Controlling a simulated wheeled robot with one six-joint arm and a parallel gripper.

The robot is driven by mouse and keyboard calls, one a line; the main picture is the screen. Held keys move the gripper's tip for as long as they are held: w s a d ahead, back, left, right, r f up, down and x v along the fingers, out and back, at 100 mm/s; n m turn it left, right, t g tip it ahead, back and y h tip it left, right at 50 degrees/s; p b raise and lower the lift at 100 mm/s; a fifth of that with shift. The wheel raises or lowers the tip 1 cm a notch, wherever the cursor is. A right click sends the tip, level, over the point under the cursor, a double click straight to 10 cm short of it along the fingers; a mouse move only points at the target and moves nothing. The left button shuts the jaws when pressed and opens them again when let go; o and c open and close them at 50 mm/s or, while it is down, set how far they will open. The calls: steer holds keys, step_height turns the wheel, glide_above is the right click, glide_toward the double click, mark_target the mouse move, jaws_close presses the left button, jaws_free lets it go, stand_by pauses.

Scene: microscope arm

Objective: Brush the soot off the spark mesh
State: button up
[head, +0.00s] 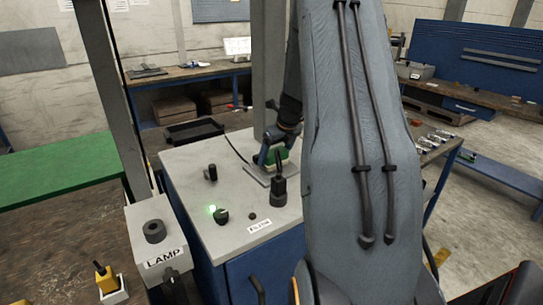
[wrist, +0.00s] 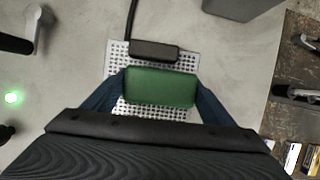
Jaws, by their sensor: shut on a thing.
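My gripper (wrist: 160,87) is shut on a green block-shaped brush (wrist: 161,86), one blue finger on each side of it. The spark mesh (wrist: 118,68) is a light metal plate full of dark holes, lying on the grey cabinet top under the brush. In the head view the brush (head: 275,157) is low over the mesh (head: 257,178), at my gripper (head: 272,150). I cannot tell whether its underside touches. The brush and a dark block hide the middle of the mesh. Soot cannot be told from the holes.
The dark block (wrist: 154,50) with a black cable sits at the mesh's far edge. A black upright fitting (head: 279,188), a knob (head: 221,215) beside a green light and a toggle (head: 210,173) stand on the cabinet top (head: 190,185). A LAMP box (head: 158,240) is at left.

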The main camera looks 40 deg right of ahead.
steer(key=shift+d+r, duration=0.1)
steer(key=shift+d, duration=0.05)
steer(key=shift+p, duration=0.3)
steer(key=shift+a, duration=0.95)
steer(key=shift+f, duration=0.2)
steer(key=shift+a, duration=0.15)
steer(key=shift+a+r+p, duration=0.1)
steer(key=shift+a+p, duration=0.55)
steer(key=shift+a, duration=0.5)
